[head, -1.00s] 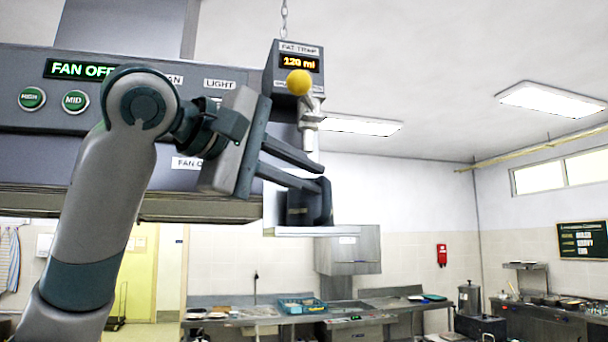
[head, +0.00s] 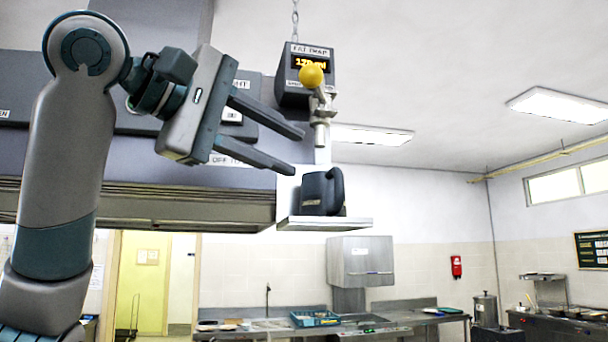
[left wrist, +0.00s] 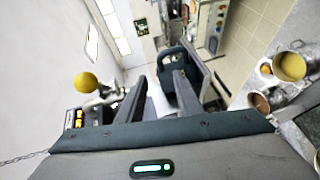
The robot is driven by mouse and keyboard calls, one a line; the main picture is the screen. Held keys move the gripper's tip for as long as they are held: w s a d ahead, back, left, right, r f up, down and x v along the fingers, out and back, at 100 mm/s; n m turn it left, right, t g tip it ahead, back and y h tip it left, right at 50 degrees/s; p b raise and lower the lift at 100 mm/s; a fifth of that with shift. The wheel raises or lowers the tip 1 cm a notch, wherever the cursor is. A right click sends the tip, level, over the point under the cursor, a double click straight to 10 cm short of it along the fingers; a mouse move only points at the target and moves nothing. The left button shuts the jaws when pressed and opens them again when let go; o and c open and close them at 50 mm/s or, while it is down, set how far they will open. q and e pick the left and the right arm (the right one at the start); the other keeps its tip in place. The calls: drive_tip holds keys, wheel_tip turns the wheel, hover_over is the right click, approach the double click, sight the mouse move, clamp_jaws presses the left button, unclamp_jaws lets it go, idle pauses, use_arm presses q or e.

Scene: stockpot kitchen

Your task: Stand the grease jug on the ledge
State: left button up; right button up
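The dark grease jug (head: 320,192) stands upright on the pale ledge (head: 340,223), beneath the fat trap's spout. Its handle is on the right in the head view. My left gripper (head: 298,152) is open and empty, with its fingers apart, up and to the left of the jug. In the left wrist view the jug (left wrist: 171,60) shows beyond the fingers (left wrist: 160,84), partly hidden by them. The ledge (left wrist: 200,66) shows beside it. My right gripper is in neither view.
The fat trap box (head: 306,82) hangs on a chain, with a lit display and a yellow knob (head: 311,75) above the spout (head: 321,135). The grey hood (head: 140,195) is behind my left arm. A counter (head: 390,320) stands far below.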

use_arm(q)
drive_tip(key=b+v, duration=0.3)
drive_tip(key=v, duration=0.7)
drive_tip(key=shift+b, duration=0.4)
drive_tip(key=shift+s+a, duration=0.1)
drive_tip(key=b+v, duration=0.1)
drive_tip(key=v, duration=0.6)
drive_tip(key=shift+b, duration=0.4)
idle(0.4)
idle(0.4)
drive_tip(key=s+d+b, duration=0.2)
drive_tip(key=s+b, duration=0.1)
drive_tip(key=s, duration=0.3)
drive_tip(key=shift+s, duration=0.3)
idle(0.9)
drive_tip(key=shift+d, duration=0.1)
